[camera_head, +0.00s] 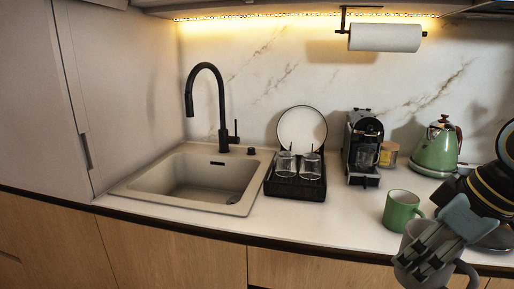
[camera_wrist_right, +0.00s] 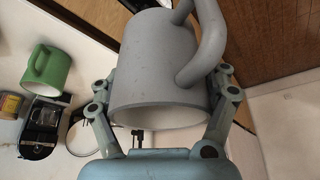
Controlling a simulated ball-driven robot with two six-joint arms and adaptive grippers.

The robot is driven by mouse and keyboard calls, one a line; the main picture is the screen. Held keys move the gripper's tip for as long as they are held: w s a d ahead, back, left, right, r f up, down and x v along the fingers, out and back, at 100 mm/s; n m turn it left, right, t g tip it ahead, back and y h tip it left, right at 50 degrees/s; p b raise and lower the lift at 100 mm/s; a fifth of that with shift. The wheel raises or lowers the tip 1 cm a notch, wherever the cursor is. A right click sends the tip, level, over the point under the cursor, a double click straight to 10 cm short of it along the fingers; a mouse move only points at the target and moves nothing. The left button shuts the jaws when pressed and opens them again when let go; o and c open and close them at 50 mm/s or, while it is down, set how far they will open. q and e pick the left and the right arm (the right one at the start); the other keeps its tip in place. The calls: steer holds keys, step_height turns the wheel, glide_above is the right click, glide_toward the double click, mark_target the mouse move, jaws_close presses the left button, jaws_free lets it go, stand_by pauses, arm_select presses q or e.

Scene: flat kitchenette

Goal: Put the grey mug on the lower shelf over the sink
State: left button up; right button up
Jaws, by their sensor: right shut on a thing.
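The grey mug (camera_head: 436,276) is in my right gripper (camera_head: 428,256) at the lower right of the head view, in front of the counter edge. In the right wrist view the mug (camera_wrist_right: 155,65) fills the top middle, its open rim towards the camera and its handle to the right. The right gripper's fingers (camera_wrist_right: 160,98) close on it from both sides. The sink (camera_head: 205,180) with its black faucet is at the left. Above it only the lit underside of a shelf or cabinet (camera_head: 300,9) shows at the top edge. My left gripper is not in view.
A green mug (camera_head: 401,209) stands on the counter just behind the held mug. A black dish rack (camera_head: 295,188) with glasses and a plate, a coffee machine (camera_head: 362,145) and a green kettle (camera_head: 437,147) stand further back. A paper roll (camera_head: 385,38) hangs above. The counter before the rack is clear.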

step_height(320, 180, down, 2)
steer(key=shift+w+b, duration=0.15)
steer(key=shift+b, duration=0.5)
step_height(320, 180, down, 3)
steer(key=b, duration=0.3)
arm_select(q)
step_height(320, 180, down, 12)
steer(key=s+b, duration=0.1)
steer(key=b, duration=0.6)
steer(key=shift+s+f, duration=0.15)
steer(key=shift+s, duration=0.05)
arm_select(e)
step_height(320, 180, down, 8)
